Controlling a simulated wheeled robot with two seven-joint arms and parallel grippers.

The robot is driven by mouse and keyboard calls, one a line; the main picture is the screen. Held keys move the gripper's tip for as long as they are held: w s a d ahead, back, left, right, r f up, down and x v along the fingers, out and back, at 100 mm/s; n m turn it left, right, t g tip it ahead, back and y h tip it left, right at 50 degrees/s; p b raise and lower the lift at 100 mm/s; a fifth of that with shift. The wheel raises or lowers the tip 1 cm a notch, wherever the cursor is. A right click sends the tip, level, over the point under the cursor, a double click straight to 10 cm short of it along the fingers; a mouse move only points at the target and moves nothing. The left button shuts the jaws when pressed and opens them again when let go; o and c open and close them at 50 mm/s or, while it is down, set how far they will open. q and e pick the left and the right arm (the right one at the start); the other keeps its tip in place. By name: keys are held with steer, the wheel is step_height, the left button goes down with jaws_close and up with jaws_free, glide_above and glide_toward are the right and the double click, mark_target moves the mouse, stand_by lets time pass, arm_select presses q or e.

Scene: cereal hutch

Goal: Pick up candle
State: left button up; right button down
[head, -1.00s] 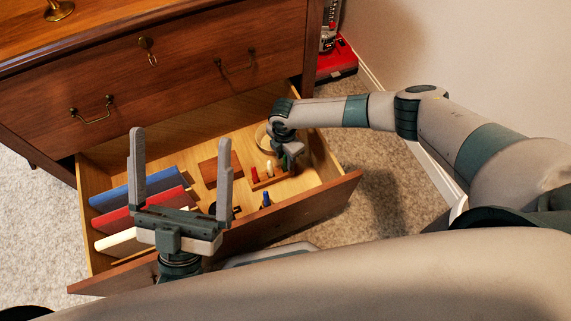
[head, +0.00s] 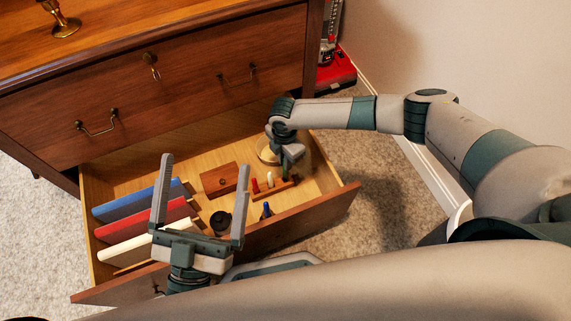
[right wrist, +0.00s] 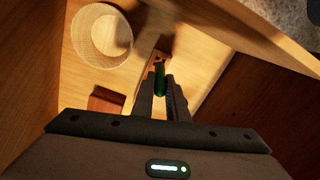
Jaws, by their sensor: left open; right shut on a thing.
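A slim green candle-like thing (right wrist: 160,76) is between the fingertips of my right gripper (right wrist: 161,84) in the right wrist view. The gripper is shut on it; the fingers cover its lower part. In the head view my right gripper (head: 292,157) is low inside the open drawer, beside a small wooden rack (head: 287,189) with short red (head: 255,186) and white (head: 270,180) pegs, possibly candles. The green thing cannot be made out there. My left gripper (head: 205,162) is open and empty, above the drawer's front left part.
The drawer holds long blue, red and white bars (head: 140,243), a wooden box (head: 220,181), a dark round jar (head: 220,223), a small blue thing (head: 266,210) and a round bowl (right wrist: 101,36). The drawer front (head: 310,220) stands near both arms. A brass candlestick (head: 65,24) stands on the dresser.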

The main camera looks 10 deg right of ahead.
step_height(320, 180, up, 3)
steer(key=shift+r+p, duration=0.1)
steer(key=shift+p, duration=0.3)
arm_select(q)
steer(key=shift+w+a+f+g+y, duration=0.15)
steer(key=shift+w+f+g, duration=0.3)
steer(key=shift+f, duration=0.25)
steer(key=shift+w+f+g+y, duration=0.2)
steer(key=shift+w+f+g, duration=0.2)
steer(key=shift+f, duration=0.3)
steer(key=shift+w+a+f+g+y, duration=0.15)
steer(key=shift+w+f+g, duration=0.3)
steer(key=shift+f, duration=0.25)
arm_select(e)
steer(key=shift+r, duration=0.6)
arm_select(q)
steer(key=shift+s+d, duration=0.1)
steer(key=shift+d, duration=0.05)
arm_select(e)
steer(key=shift+s, duration=0.1)
